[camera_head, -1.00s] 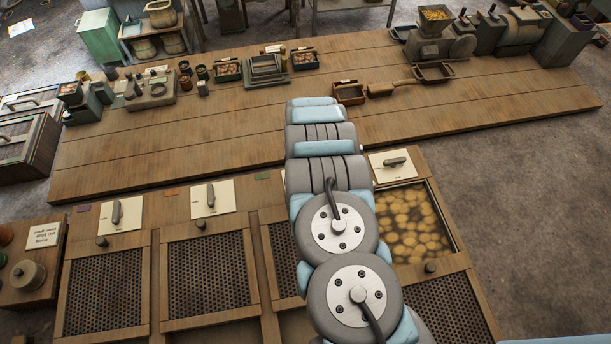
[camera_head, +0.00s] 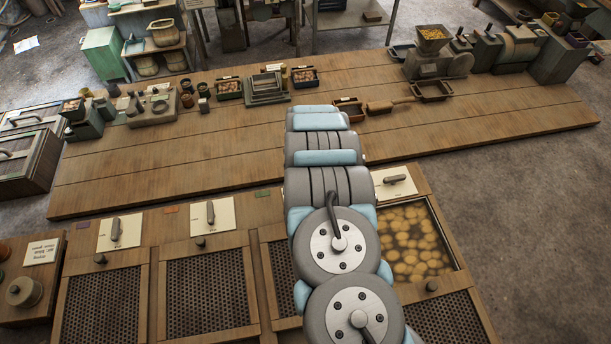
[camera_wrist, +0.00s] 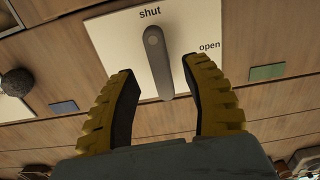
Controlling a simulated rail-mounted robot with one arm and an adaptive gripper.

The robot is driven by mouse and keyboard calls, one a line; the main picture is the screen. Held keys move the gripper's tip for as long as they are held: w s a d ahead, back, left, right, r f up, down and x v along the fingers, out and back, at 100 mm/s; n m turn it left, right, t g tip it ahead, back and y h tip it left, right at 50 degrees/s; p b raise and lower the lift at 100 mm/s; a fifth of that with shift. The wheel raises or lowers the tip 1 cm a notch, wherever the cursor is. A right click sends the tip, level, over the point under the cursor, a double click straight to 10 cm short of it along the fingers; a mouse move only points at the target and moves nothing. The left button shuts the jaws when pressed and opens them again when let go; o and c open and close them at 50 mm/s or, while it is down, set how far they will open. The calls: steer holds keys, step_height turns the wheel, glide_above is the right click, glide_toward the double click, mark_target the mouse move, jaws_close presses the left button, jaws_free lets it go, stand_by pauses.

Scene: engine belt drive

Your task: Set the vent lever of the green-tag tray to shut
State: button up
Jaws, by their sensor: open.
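In the wrist view a white plate (camera_wrist: 110,42) carries a grey vent lever (camera_wrist: 158,62). The lever lies lengthwise, its rounded upper end just below the word "shut". The word "open" stands to the right. A green tag (camera_wrist: 268,72) is right of this plate, a blue tag (camera_wrist: 63,107) left of it. My gripper (camera_wrist: 162,72) is open, its yellow fingers on either side of the lever's lower part, with gaps to both. In the head view the green tag (camera_head: 263,193) shows, but my arm hides this plate and lever.
Two neighbouring levers (camera_head: 116,229) (camera_head: 210,212) stand lengthwise on white plates to the left. Another lever (camera_head: 394,179) lies crosswise on the right, above a tray of round yellow slices (camera_head: 410,240). Small knobs (camera_head: 431,286) stick up near the mesh panels. The long bench (camera_head: 230,150) behind is largely clear in front.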

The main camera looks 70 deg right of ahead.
step_height(320, 180, up, 7)
steer(key=shift+w, duration=0.15)
steer(key=shift+d+r, duration=0.1)
steer(key=shift+r, duration=1.15)
